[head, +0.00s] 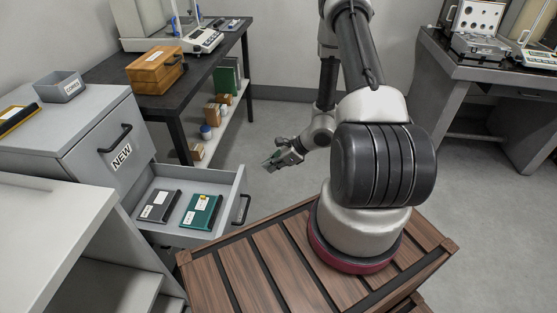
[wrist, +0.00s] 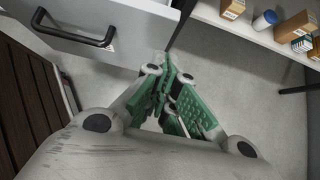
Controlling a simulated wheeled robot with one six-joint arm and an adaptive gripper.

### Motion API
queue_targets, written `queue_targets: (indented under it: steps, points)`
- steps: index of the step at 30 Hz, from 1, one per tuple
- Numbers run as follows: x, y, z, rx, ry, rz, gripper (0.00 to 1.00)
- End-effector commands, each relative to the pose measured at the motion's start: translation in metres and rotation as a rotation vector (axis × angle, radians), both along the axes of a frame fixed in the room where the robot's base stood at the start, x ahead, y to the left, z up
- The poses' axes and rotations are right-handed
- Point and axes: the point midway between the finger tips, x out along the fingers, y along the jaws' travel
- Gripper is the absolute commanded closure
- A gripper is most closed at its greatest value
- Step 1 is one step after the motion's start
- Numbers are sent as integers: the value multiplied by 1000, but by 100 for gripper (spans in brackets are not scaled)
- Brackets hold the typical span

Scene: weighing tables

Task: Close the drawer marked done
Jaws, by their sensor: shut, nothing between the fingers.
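An open drawer (head: 170,236) sticks out from the grey cabinet (head: 78,150), below a shut drawer marked NEW (head: 122,157). The open drawer holds a dark folder-like item (head: 160,206) and a green one (head: 201,211). Its front has a black handle (head: 241,209); any marking on that front cannot be read from here. In the wrist view a drawer front (wrist: 125,40) with a black handle (wrist: 73,38) is at the upper left. My gripper (head: 271,164), with green finger pads (wrist: 166,75), is shut and empty, beyond the drawer front and apart from it.
A dark table (head: 150,72) holds a wooden box (head: 155,70) and a balance (head: 195,41). Its lower shelf (head: 222,128) carries small boxes and a jar. A grey tray marked COPIES (head: 60,88) sits on the cabinet. The floor (head: 285,120) around my gripper is clear.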

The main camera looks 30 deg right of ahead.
Motion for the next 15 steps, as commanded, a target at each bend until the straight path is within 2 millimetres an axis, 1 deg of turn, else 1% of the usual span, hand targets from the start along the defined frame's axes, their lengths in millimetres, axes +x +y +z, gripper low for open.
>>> queue_targets:
  steps: [1,4,6,9,15]
  points:
    - [4,7,-9,2,2,3,100]
    - [12,19,-22,1,2,2,100]
    - [20,28,-20,0,-2,4,100]
    - [27,38,-20,-1,-1,4,100]
    - [34,48,-19,0,1,1,100]
